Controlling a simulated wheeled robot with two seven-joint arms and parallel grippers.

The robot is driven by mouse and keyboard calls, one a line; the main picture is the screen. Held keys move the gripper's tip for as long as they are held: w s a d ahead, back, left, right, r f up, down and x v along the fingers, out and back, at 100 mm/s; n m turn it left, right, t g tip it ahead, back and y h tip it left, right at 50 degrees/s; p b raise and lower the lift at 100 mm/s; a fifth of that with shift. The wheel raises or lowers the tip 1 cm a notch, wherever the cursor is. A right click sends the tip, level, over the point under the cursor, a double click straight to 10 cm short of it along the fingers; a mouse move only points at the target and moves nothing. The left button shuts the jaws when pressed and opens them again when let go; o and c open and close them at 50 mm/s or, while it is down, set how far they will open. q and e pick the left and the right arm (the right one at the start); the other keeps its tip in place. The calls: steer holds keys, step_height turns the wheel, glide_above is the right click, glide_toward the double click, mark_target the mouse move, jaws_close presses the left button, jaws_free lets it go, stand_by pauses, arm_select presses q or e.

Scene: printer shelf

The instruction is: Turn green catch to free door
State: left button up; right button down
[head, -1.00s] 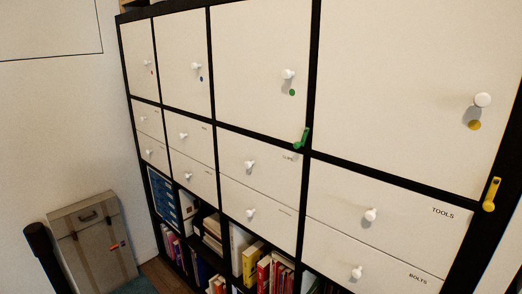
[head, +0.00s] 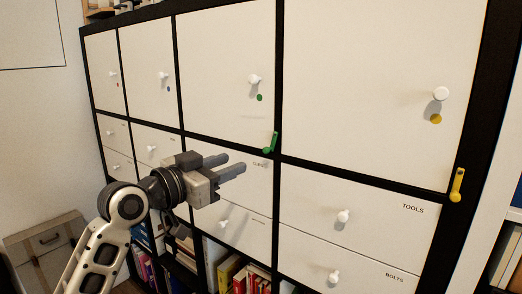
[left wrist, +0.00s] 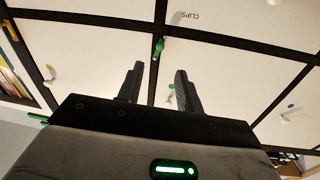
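The green catch (head: 271,142) sits on the black frame at the lower right corner of the white door with the green dot (head: 227,65). It slants upward, its top over the door's edge. In the left wrist view the green catch (left wrist: 159,47) shows beyond the fingers, near the CLIPS drawer. My left gripper (head: 236,166) is open and empty, below and left of the catch and apart from it, in front of the drawers. The wrist view also shows the open left gripper (left wrist: 160,75) with a gap between its fingers. My right gripper is not in view.
A yellow catch (head: 457,185) is on the frame beside the large door with a yellow dot (head: 380,90). White knobs, such as the green-dot door's knob (head: 254,79), stick out. Drawers and open book shelves lie below. A case (head: 45,240) stands at the lower left.

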mark_target(264, 151)
arm_select(q)
steer(key=p+x, duration=0.1)
steer(key=x, duration=0.9)
steer(key=shift+w+d, duration=0.15)
steer(key=shift+w, duration=0.05)
